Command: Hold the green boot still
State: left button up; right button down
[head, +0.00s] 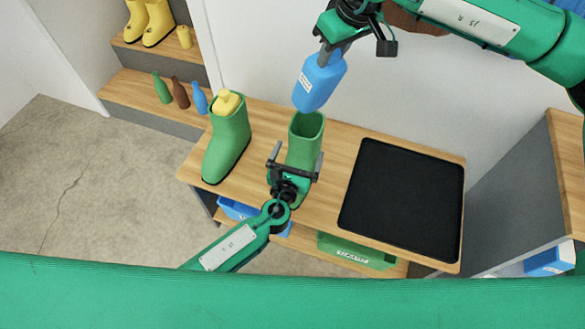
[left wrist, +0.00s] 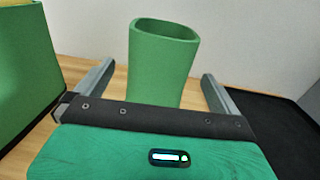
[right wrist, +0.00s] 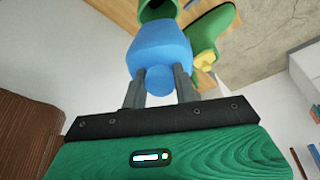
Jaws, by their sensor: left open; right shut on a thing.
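A green boot (head: 306,140) stands upright on the wooden bench, its open top empty as far as I can see. My left gripper (head: 297,160) is open, with its fingers on either side of the boot's shaft. In the left wrist view the shaft (left wrist: 160,65) rises between the fingers, with gaps at both sides. My right gripper (head: 326,52) is shut on the neck of a blue bottle (head: 319,82). The bottle hangs tilted just above the boot's opening. In the right wrist view the bottle (right wrist: 160,47) partly hides the boot (right wrist: 157,9).
A second green boot (head: 227,140) with a yellow bottle (head: 228,101) in its top stands to the left. A black mat (head: 403,200) lies on the bench (head: 259,188) to the right. Small bottles and yellow boots (head: 150,22) stand on steps behind left. Crates sit below.

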aim_at(301, 148)
pick_arm(q)
jog(key=shift+x, duration=1.8)
